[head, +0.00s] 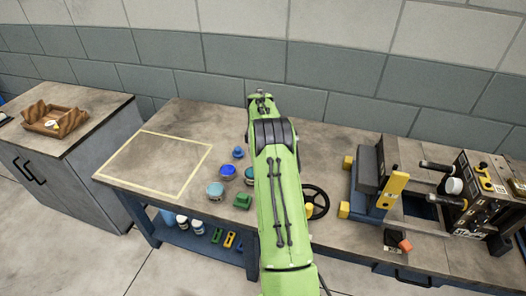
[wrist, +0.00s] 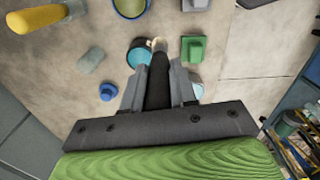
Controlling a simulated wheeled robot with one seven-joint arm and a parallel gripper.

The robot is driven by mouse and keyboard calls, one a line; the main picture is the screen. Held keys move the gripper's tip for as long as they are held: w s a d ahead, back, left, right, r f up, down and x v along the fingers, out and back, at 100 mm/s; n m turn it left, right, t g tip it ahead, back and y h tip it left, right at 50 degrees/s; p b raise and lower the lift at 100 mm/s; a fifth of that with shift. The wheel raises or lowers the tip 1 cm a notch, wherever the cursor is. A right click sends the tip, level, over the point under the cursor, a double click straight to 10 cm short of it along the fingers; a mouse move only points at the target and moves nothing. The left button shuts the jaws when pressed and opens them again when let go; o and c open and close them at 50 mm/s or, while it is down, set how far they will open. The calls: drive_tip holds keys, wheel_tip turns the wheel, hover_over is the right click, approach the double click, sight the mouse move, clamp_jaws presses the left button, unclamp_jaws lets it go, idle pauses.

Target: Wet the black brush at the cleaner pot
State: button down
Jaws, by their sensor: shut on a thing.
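In the wrist view my gripper (wrist: 158,85) is shut on the black brush (wrist: 156,92). The pale brush tip (wrist: 158,45) points away from the camera, over the bench. A teal-topped pot (wrist: 138,54) shows right beside the tip; I cannot tell whether they touch. In the head view a teal pot (head: 215,188), a blue pot (head: 227,171) and another teal pot (head: 249,173), partly behind my green arm, stand close together. No readable label shows which is the cleaner pot. My arm hides the gripper and brush in the head view.
A green block (head: 243,201) and a small blue item (head: 238,152) sit by the pots. A yellow-taped rectangle (head: 150,190) at left is empty. Right of my arm are a black handwheel (head: 315,202) and a machine (head: 478,190). A wooden tray (head: 72,125) stands on the left cabinet.

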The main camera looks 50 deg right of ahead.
drive_tip(key=s+a+f+m, duration=0.1)
drive_tip(key=a+f+m, duration=0.1)
drive_tip(key=a, duration=0.9)
drive_tip(key=s+a+f+m, duration=0.1)
drive_tip(key=a+f, duration=0.3)
drive_tip(key=a, duration=0.8)
drive_tip(key=s+a+f+m, duration=0.2)
drive_tip(key=a+f+m, duration=0.1)
drive_tip(key=a, duration=0.8)
drive_tip(key=shift+a+f+m, duration=0.25)
drive_tip(key=shift+f+m, duration=0.05)
drive_tip(key=shift+m, duration=0.1)
